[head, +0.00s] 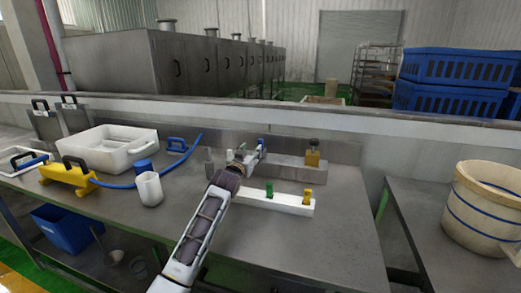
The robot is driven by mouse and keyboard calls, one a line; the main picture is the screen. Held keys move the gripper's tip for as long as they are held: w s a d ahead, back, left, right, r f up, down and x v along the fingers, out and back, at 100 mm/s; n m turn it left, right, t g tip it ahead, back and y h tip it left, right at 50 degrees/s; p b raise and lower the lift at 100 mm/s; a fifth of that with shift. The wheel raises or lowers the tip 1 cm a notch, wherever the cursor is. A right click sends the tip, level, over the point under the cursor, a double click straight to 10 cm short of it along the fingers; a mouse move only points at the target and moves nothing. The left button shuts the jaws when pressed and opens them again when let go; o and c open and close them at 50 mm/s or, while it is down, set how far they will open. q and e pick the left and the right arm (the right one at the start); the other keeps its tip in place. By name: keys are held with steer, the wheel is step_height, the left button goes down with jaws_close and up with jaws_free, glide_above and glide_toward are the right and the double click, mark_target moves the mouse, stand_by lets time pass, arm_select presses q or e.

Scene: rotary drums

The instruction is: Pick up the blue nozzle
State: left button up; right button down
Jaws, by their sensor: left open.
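A small blue piece that looks like the blue nozzle (262,145) stands by the left end of the metal block at the back of the steel table. My left gripper (247,153) is open just to its left, with its fingers very close to it. I cannot tell whether they touch. The lower part of the nozzle is hard to make out. A green nozzle (269,189) and a yellow nozzle (307,196) stand upright on a white bar (285,205) in front. My right gripper is not in view.
A metal block (290,171) carries a brass-coloured fitting (313,154). The table's front right is clear.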

mark_target(260, 142)
arm_select(q)
steer(key=shift+b+x, duration=0.3)
steer(key=shift+x, duration=2.2)
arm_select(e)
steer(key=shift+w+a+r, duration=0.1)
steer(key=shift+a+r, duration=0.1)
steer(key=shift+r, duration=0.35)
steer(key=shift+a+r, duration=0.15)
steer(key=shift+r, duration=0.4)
arm_select(q)
steer(key=shift+w+d, duration=0.1)
steer(key=shift+w, duration=0.1)
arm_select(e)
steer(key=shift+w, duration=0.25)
arm_select(q)
steer(key=shift+w+d+f, duration=0.15)
steer(key=shift+w+d, duration=0.1)
steer(key=shift+w, duration=0.35)
steer(key=shift+w+d+b, duration=0.1)
steer(key=shift+w+b, duration=0.1)
steer(key=shift+b, duration=0.1)
steer(key=shift+w+d, duration=0.2)
steer(key=shift+w, duration=0.4)
steer(key=shift+w+d+f+b, duration=0.1)
steer(key=shift+w+d+b, duration=0.15)
steer(key=shift+w, duration=0.6)
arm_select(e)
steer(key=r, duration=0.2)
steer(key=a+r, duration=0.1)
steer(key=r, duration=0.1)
